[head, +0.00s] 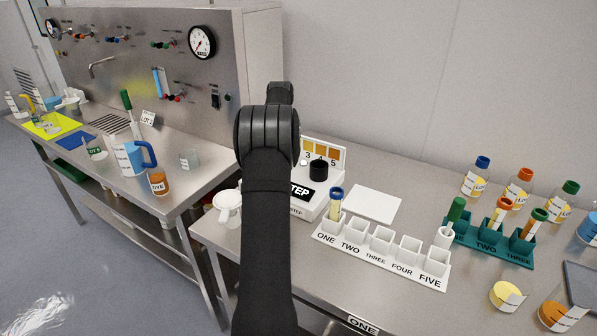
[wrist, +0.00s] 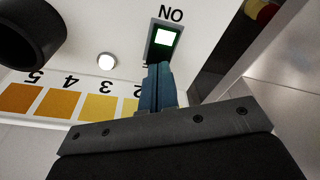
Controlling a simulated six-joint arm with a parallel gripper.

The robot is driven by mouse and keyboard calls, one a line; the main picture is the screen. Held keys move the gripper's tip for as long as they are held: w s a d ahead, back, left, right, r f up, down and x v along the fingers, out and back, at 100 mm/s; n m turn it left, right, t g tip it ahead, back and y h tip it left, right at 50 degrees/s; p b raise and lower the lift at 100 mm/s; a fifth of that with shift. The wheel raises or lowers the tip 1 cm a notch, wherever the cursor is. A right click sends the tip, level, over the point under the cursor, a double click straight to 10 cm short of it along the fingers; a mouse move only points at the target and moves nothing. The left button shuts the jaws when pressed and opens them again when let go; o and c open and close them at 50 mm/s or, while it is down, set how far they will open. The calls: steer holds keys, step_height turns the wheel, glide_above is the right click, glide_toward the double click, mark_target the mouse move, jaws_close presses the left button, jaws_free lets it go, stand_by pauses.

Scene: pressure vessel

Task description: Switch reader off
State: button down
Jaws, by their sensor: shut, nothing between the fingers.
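The reader (head: 322,204) is a white box with a black knob (head: 318,170) and a STEP label, partly hidden behind my arm in the head view. In the wrist view its white face (wrist: 110,25) appears upside down. Its switch (wrist: 164,38) is a dark-framed rocker with a lit green-white part, beside the letters ON. My gripper (wrist: 157,72) is shut and empty, its blue-grey fingertips at the lower edge of the switch in the picture. I cannot tell whether they touch it. The head view hides the switch and fingertips behind my arm.
On the reader's face are a round white lamp (wrist: 107,61), orange-yellow patches (wrist: 60,103) and the knob (wrist: 30,35). A white rack (head: 385,258) with labelled slots and a white pad (head: 373,204) lie right of the reader. A white mug (head: 228,209) stands left of it.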

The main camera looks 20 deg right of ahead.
steer(key=shift+f, duration=0.75)
steer(key=shift+r, duration=3.55)
steer(key=shift+f, duration=0.1)
step_height(320, 180, down, 7)
steer(key=shift+r, duration=0.1)
